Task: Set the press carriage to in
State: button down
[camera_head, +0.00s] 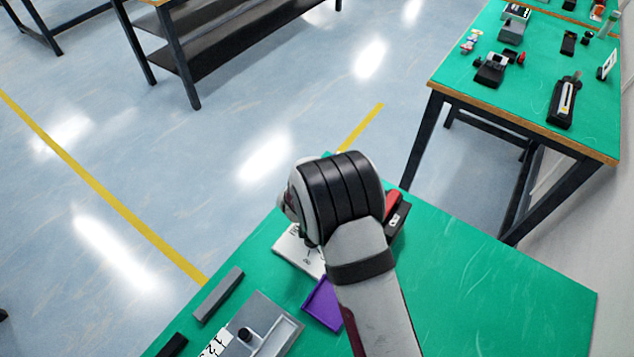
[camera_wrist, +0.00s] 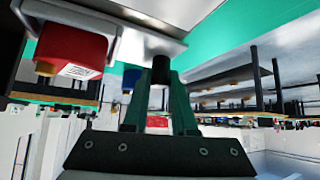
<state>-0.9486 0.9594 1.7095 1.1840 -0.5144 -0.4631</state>
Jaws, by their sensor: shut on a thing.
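In the wrist view my gripper (camera_wrist: 158,85) has its two dark fingers closed in around a dark knob or post (camera_wrist: 159,68). The knob hangs below a pale grey part at the top of the picture. A red block (camera_wrist: 72,50) with a small white label is beside it on the left, set in a pale grey body (camera_wrist: 110,30). I cannot tell for certain which part is the press carriage. In the head view my arm hides the fingers and most of that device. A white marked plate (camera_head: 292,252) and a red part (camera_head: 393,205) show beside my wrist.
On the green table (camera_head: 500,300) are a purple tray (camera_head: 322,304), a grey bar (camera_head: 218,294) and a grey device with a black knob (camera_head: 262,335), all near my arm. The table's right side is clear. Another green table (camera_head: 450,75) with several devices stands at the back right.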

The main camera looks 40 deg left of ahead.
dwell(0.9)
jog(key=d, duration=0.4)
jog(key=shift+d, duration=0.25)
jog(key=c, duration=0.7)
grip_release()
jog(key=v, duration=1.5)
jog(key=shift+s+d+r, duration=0.15)
jog(key=shift+s+r, duration=0.05)
jog(key=shift+r, duration=0.15)
